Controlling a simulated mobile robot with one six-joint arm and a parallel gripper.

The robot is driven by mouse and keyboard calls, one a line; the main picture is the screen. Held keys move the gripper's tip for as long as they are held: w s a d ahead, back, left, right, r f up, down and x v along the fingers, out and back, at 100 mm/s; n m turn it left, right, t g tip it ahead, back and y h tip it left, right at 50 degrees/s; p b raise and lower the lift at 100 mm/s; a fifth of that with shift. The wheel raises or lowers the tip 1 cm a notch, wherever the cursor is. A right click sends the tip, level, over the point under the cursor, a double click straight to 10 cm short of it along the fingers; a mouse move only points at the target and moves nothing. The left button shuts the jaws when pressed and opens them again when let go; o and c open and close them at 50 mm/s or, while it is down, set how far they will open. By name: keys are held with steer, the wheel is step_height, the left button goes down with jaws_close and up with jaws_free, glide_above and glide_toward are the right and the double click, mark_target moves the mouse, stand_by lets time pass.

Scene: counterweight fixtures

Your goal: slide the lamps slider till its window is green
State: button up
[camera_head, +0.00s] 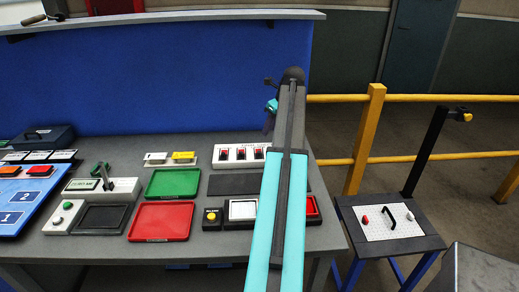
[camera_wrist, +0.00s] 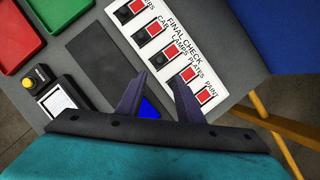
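The white FINAL CHECK panel (camera_head: 232,163) stands at the back right of the bench, partly behind my arm. In the wrist view the panel (camera_wrist: 183,33) has a row of sliders with labels including CAB, LAMPS, PLATES and PAINT. The lamps window (camera_wrist: 171,54) is red. The lamps slider's dark knob (camera_wrist: 158,60) is beside that window. My gripper (camera_wrist: 158,76) is open and empty, its fingertips pointing at the panel around the lamps and plates rows. I cannot tell whether it touches the panel. The other visible windows are red too.
A green tray (camera_head: 173,183), a red tray (camera_head: 161,222) and a dark mat (camera_head: 232,185) lie on the bench. A yellow button box (camera_head: 212,219) stands near the front. A blue wall rises behind the bench. A yellow railing (camera_head: 365,140) is at the right.

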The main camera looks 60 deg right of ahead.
mark_target(261, 153)
steer(key=shift+w+f, duration=0.1)
steer(key=shift+f, duration=0.1)
steer(key=shift+p+x, duration=2.05)
steer(key=shift+x, duration=4.6)
steer(key=shift+c, duration=0.4)
jaws_close()
